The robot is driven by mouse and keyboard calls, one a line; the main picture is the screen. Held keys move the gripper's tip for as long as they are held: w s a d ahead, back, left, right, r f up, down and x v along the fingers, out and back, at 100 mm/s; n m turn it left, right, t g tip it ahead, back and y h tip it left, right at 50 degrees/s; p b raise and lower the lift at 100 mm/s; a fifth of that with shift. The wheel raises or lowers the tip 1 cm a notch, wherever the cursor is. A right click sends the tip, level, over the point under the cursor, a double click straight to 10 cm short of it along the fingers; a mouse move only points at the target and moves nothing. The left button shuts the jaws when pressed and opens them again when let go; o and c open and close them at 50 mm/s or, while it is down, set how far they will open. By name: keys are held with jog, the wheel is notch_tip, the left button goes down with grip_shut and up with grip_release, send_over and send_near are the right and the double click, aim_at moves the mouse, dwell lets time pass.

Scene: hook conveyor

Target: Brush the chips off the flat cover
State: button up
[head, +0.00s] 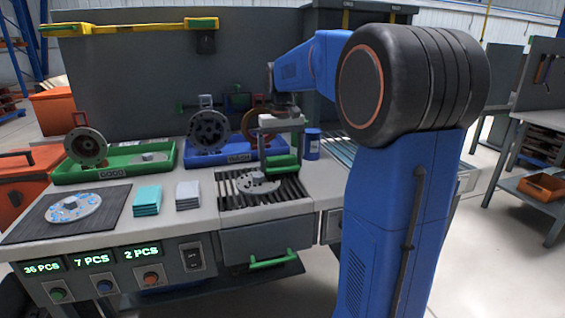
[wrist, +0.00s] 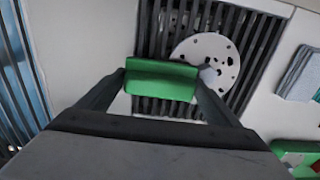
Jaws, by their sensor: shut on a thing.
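The flat cover (head: 250,187) is a pale round disc lying on the slatted grate in the middle of the bench. In the wrist view the cover (wrist: 190,50) carries several dark specks and spots; I cannot tell chips from holes. A small raised grey piece stands on it. My gripper (wrist: 161,82) is shut on a green brush (wrist: 160,73), also seen in the head view (head: 283,161). The brush is above the grate, beside and partly over the cover's edge. Its bristles are hidden, so I cannot tell whether it touches the cover.
A second disc (head: 74,206) with blue patches lies on a dark mat (head: 112,213) at left. Teal (head: 147,196) and grey (head: 187,190) cloth stacks stand left of the grate. Green (head: 160,162) and blue (head: 236,153) trays and a blue can (head: 312,149) are behind.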

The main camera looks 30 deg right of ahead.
jog(key=shift+w+d, duration=0.15)
jog(key=shift+w, duration=0.3)
jog(key=shift+s+a+r, duration=0.1)
jog(key=shift+s+a, duration=0.05)
jog(key=shift+s, duration=0.4)
jog(key=shift+s+a, duration=0.15)
jog(key=shift+s, duration=0.4)
jog(key=shift+s+a, duration=0.15)
jog(key=shift+s, duration=0.35)
jog(key=shift+s+a, duration=0.15)
jog(key=shift+s, duration=0.35)
notch_tip(320, 180, up, 6)
jog(key=shift+f, duration=0.1)
